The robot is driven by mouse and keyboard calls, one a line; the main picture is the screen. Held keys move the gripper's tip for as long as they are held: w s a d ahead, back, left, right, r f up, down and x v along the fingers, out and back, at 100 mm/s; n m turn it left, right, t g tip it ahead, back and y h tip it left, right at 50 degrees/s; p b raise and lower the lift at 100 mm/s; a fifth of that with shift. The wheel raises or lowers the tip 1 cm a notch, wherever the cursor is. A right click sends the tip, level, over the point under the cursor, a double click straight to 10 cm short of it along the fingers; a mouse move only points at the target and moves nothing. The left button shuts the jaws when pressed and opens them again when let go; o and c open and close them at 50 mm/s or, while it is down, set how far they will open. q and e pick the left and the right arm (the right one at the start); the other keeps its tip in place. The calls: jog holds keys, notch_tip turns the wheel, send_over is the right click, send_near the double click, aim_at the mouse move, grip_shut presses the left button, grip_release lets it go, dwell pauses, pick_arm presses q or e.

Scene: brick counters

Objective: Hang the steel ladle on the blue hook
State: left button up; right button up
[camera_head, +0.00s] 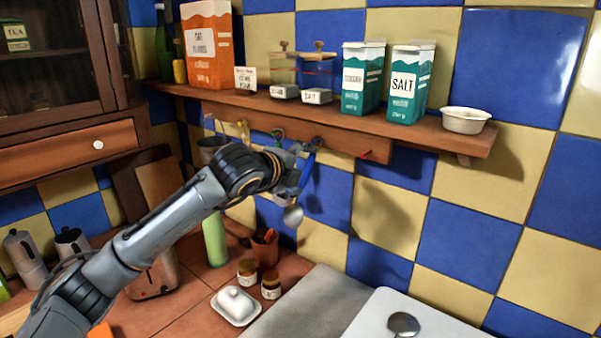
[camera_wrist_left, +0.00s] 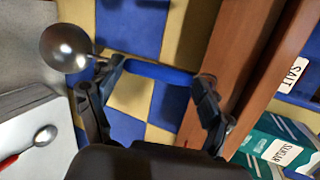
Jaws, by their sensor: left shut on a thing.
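The steel ladle has a round shiny bowl (camera_head: 293,216) and a blue handle. In the left wrist view its bowl (camera_wrist_left: 66,48) is at upper left, and the blue handle (camera_wrist_left: 160,73) runs between the fingers. My left gripper (camera_head: 290,172) is shut on the ladle's handle, just below the hook rail, with the bowl hanging below. The blue hook (camera_head: 317,142) is on the rail under the shelf, close beside the gripper. I cannot tell whether the handle's upper end touches the hook. My right gripper is not in view.
The wooden shelf (camera_head: 330,112) above carries boxes, jars and a white bowl (camera_head: 465,120). A green hook (camera_head: 278,134) and a red hook (camera_head: 366,155) flank the blue one. Below are a butter dish (camera_head: 236,306), small jars, a green bottle (camera_head: 215,242) and another spoon (camera_head: 403,323).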

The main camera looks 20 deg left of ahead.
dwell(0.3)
pick_arm(q)
jog(key=o, duration=1.3)
jog(key=shift+c, duration=0.2)
jog(key=shift+s, duration=0.15)
jog(key=v, duration=1.1)
jog(key=shift+s+a+r, duration=0.15)
jog(key=shift+s+r, duration=0.05)
jog(key=shift+s, duration=0.15)
